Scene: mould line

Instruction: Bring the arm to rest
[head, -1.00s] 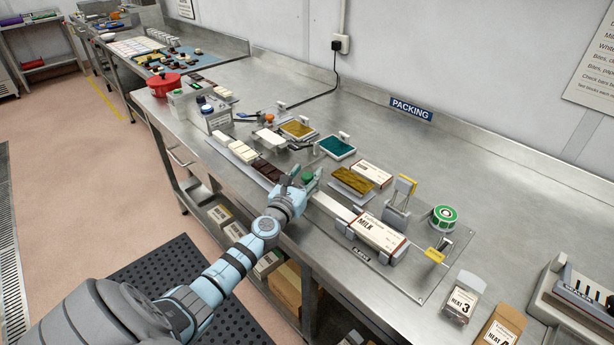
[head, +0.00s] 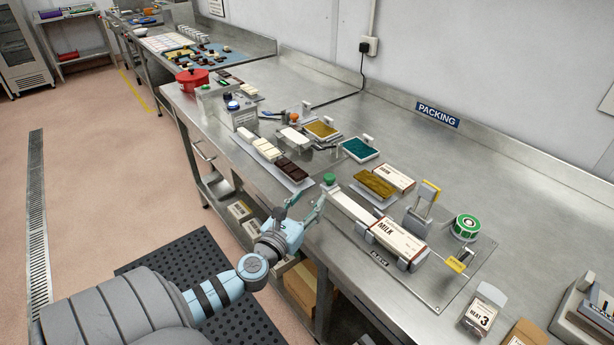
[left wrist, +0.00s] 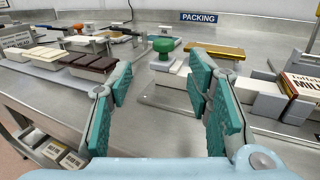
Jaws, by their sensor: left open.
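My left arm comes in from the lower left of the head view. My left gripper (head: 303,208) is open and empty at the front edge of the steel bench (head: 465,190). My right gripper is not in view.
A MILK box (head: 397,243) lies in a holder to the right. A tray of white and dark bars (head: 280,158) lies to the left of the gripper. A gold bar (head: 374,184) and a green-and-white roll (head: 465,227) stand farther back.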

